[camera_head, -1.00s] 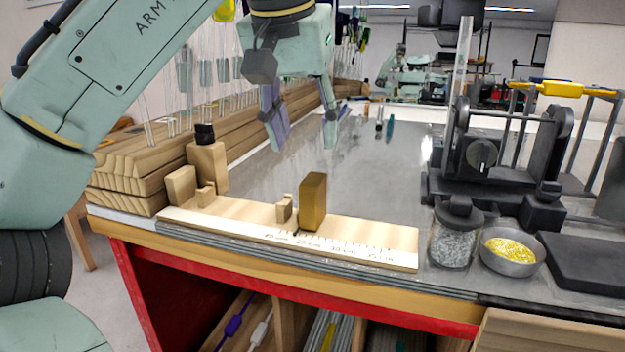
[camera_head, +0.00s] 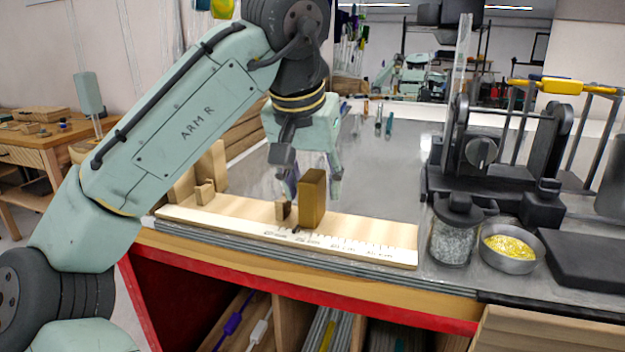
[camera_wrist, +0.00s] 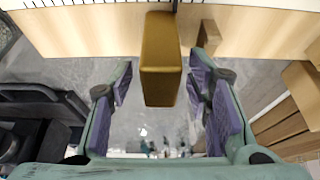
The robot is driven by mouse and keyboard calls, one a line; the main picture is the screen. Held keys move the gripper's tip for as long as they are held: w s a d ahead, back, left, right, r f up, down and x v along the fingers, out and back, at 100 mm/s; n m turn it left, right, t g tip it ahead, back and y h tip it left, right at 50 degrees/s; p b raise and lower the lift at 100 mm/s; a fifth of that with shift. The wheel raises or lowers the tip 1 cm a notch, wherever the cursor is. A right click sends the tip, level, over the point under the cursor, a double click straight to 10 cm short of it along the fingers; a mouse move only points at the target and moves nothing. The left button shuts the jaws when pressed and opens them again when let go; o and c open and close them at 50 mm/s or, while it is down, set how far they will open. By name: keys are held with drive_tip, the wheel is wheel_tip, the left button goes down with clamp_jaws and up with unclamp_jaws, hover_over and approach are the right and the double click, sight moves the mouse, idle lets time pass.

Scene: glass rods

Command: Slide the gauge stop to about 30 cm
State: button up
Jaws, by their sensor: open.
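The gauge stop, a tall brown-gold block (camera_head: 312,200), stands upright on the pale wooden gauge board (camera_head: 385,246). Its foot is near the left part of the printed scale; the exact mark is too small to read surely. A small wooden piece (camera_head: 282,211) is just left of it. My gripper (camera_head: 312,185) is behind the block in the head view, its fingers partly hidden by it. In the wrist view, the block (camera_wrist: 161,60) lies ahead between the lines of my spread fingers (camera_wrist: 160,90), with a visible gap on both sides.
A wooden end block (camera_head: 212,165) stands at the board's left end. To the right are a glass jar (camera_head: 452,240), a metal bowl of yellow grains (camera_head: 510,262) and a black fixture (camera_head: 480,150). The grey tabletop (camera_head: 385,175) behind the board is mostly clear.

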drive_tip(key=shift+c, duration=0.4)
clamp_jaws()
idle(0.4)
